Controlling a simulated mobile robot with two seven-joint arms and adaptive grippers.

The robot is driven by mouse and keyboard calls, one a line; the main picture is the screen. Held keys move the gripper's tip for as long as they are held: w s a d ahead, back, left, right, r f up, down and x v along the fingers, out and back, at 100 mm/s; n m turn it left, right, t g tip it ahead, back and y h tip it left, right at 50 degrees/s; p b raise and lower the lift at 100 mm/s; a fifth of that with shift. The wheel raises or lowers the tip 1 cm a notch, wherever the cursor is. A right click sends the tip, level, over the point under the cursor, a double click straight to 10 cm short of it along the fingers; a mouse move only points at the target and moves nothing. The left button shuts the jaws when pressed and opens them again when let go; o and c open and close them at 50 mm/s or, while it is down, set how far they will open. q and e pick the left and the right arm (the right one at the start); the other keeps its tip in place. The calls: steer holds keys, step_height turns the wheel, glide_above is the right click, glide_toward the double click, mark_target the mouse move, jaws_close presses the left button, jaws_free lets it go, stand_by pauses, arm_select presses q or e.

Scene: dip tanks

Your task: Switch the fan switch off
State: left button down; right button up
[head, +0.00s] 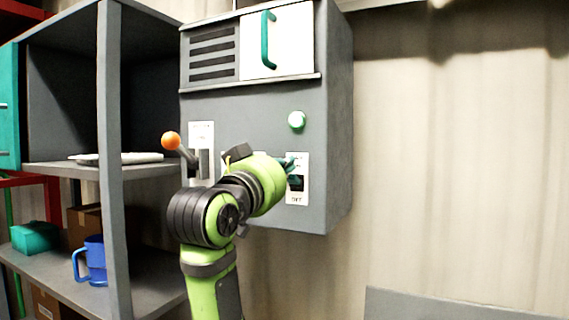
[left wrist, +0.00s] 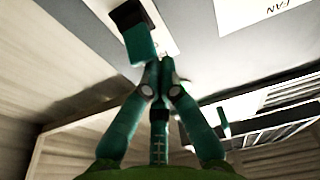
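A black switch (head: 296,183) on a white plate marked OFF at its lower end sits at the lower right of the grey cabinet front. My left gripper (head: 287,164) is at this switch and covers part of it. In the left wrist view the teal fingers (left wrist: 153,62) come together, looking shut, close to the black switch (left wrist: 131,14); whether they touch cannot be told.
Left shelves hold a blue mug (head: 95,260) and a teal box (head: 35,237).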

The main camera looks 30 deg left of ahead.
steer(key=shift+w+f, duration=0.1)
steer(key=shift+w, duration=0.15)
